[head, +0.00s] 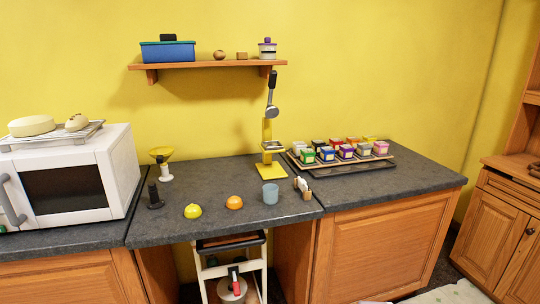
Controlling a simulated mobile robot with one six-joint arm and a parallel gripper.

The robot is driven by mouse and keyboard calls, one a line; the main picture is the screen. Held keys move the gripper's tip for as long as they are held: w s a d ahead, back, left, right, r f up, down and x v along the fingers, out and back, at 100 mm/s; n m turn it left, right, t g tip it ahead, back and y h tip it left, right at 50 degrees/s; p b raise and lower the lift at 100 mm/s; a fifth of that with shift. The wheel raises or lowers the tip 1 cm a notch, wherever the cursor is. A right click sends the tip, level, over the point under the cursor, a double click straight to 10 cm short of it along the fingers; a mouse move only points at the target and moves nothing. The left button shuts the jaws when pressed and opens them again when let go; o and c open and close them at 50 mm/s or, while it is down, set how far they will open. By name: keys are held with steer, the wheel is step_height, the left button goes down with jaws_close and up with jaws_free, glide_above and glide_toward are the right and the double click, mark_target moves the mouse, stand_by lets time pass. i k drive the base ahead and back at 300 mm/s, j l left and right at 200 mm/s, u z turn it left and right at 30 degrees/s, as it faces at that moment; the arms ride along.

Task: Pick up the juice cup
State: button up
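The juice cup appears to be the small blue-grey cup (270,194), standing upright on the dark grey counter (235,180) near its front edge. An orange (234,202) lies to its left and a lemon (193,211) farther left. A yellow press (268,150) with a raised lever stands behind the cup. A small wooden holder (303,188) with pale items stands close to the cup's right. The cup's contents cannot be made out. My gripper is not in view.
A white microwave (70,180) stands at the left. A tray (345,168) of several colourful tubs sits at the right. A wall shelf (205,65) hangs above. The counter's right front is clear.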

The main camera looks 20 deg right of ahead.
mark_target(270, 191)
steer(key=i+l, duration=0.3)
steer(key=i, duration=0.2)
steer(key=i+l, duration=0.3)
steer(key=i, duration=0.25)
